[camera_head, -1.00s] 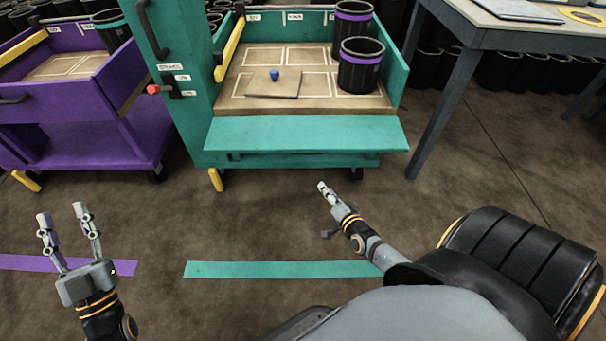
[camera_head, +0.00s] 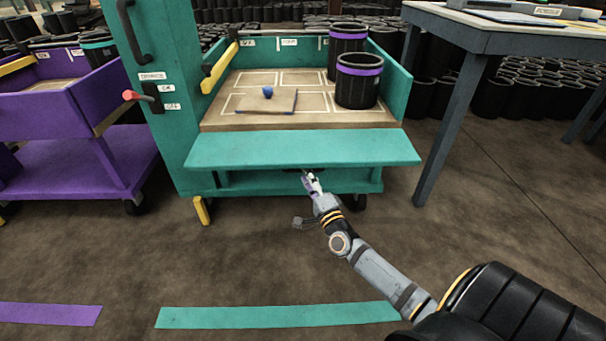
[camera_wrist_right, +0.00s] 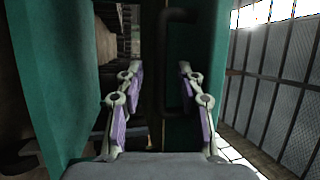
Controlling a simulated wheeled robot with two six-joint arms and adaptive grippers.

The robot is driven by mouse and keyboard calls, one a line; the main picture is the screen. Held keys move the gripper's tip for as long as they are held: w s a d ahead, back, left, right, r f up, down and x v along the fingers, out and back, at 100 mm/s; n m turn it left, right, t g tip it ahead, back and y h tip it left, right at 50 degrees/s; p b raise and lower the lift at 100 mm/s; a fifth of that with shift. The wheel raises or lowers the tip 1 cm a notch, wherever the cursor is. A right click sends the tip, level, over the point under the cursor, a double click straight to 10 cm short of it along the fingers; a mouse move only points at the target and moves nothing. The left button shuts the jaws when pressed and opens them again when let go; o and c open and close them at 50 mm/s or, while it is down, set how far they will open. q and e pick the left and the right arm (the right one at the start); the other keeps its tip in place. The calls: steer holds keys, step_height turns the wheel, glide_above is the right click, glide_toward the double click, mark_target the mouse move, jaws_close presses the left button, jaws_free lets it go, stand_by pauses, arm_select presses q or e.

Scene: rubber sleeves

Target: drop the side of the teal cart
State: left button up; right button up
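The teal cart (camera_head: 170,150) stands ahead with a brown deck. Its front side panel (camera_head: 300,148) juts outward at the deck's front edge, so the deck is open to view; its exact tilt is hard to tell. A red-knobbed latch (camera_head: 138,96) is on the tall teal end post, beside small labels. My right gripper (camera_head: 309,182) is just below the panel's lower edge, and I cannot tell if it touches. In the right wrist view it (camera_wrist_right: 158,80) is open, nothing between its fingers, with a teal board (camera_wrist_right: 45,80) along the left. My left gripper is out of view.
Two black bins (camera_head: 358,85) with purple bands and a small board with a blue knob (camera_head: 268,92) are on the deck. A purple cart (camera_head: 75,140) stands left, a grey table (camera_head: 490,35) right. The floor in front is clear, with teal tape (camera_head: 275,316).

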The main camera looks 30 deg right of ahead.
steer(key=shift+x, duration=1.7)
jaws_close()
